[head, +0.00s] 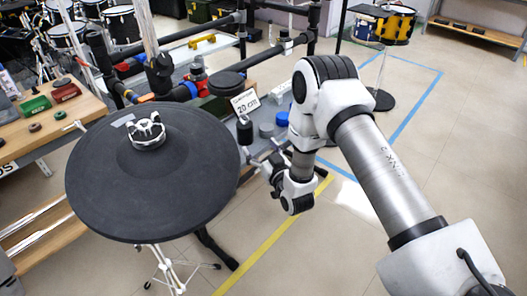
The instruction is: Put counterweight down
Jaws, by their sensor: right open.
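My right arm comes in from the right and bends down to my right gripper (252,160). The gripper is open and points left, beside the right rim of a large black round mesh pad (105,190). A small dark grey cylinder (244,131), possibly the counterweight, stands just beyond the fingertips. The small picture does not show clearly whether the fingers touch it. A blue-topped piece (282,118) and a grey round piece (266,130) sit just to its right. My left gripper is not in view.
A white "20 cm" sign (245,103) stands behind the cylinder. A black tubular rack (190,40) crosses the back. A wooden bench (60,128) with small blocks is at the left.

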